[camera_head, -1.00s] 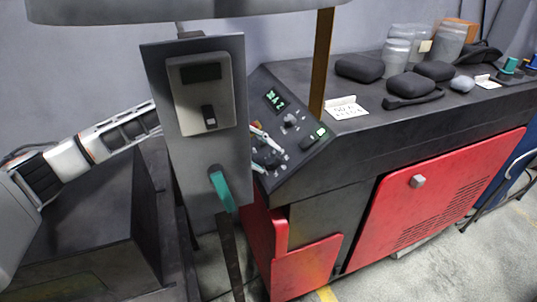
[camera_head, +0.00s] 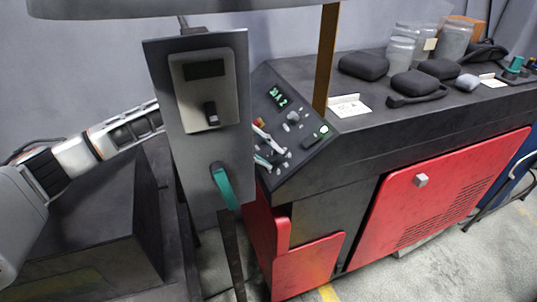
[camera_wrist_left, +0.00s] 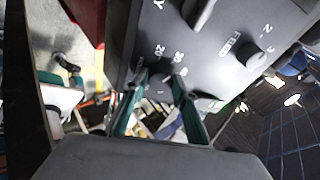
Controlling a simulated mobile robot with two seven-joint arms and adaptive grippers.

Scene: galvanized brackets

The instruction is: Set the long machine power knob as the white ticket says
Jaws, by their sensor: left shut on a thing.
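The fingers partly hide this knob. Another knob (camera_wrist_left: 251,55) sits by a FEED label. A white ticket (camera_head: 349,106) stands on the bench; its writing is too small to read surely.
The grey upright plate (camera_head: 216,150) carries a switch box (camera_head: 205,90) and a teal lever (camera_head: 224,187), close in front of my left arm. A brown post (camera_head: 326,60) rises behind the panel. Black cases (camera_head: 362,66) and jars (camera_head: 400,55) stand on the bench.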

